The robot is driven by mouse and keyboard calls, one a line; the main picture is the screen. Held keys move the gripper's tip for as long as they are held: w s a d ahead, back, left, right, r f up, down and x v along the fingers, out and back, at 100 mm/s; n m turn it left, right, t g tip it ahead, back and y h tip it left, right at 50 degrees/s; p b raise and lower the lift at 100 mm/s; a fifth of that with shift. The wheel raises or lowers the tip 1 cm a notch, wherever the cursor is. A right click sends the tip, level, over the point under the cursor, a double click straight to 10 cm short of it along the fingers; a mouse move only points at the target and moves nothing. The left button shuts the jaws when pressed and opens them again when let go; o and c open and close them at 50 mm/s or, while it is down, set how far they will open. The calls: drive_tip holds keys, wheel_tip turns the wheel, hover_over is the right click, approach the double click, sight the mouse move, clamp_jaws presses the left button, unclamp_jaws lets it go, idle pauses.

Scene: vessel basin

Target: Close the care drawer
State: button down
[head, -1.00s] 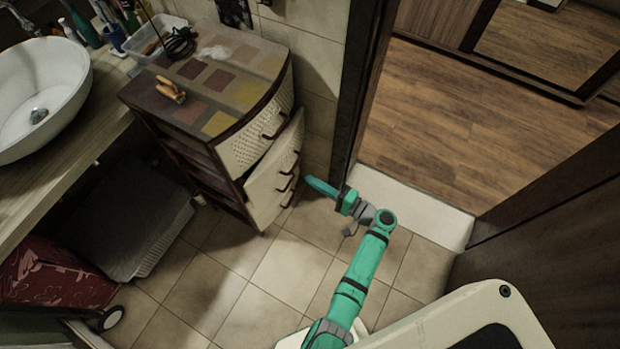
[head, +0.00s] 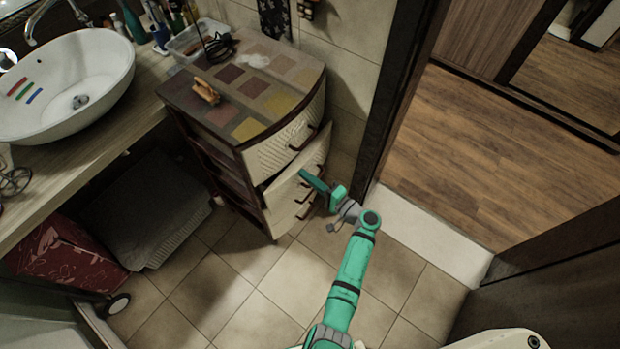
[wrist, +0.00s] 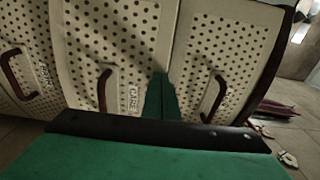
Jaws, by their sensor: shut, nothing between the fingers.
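The care drawer (head: 284,191) is in the cream-fronted drawer unit beside the sink. Its front stands out from the unit, with a dark gap below the top drawer. In the wrist view, the dotted drawer fronts lie side by side, and the care drawer front (wrist: 88,50) is the middle one, with a "CARE" label by its dark red handle (wrist: 103,90). My gripper (head: 308,180) is shut and empty, in front of the pulled-out drawer front. In the wrist view its green fingers (wrist: 160,95) point at the fronts, right of the label. I cannot tell whether they touch.
The unit's patterned top (head: 272,88) holds an orange-handled item (head: 206,92), a clear tray and a black cable. The sink (head: 65,85) is at left. A dark door frame (head: 385,130) stands close right of the unit. The tiled floor in front is clear.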

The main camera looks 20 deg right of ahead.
sight(295, 168)
drive_tip(key=x, duration=0.4)
drive_tip(key=shift+w+a, duration=0.2)
drive_tip(key=shift+a, duration=0.35)
drive_tip(key=shift+w+r, duration=0.1)
drive_tip(key=v, duration=1.5)
drive_tip(key=shift+w, duration=0.1)
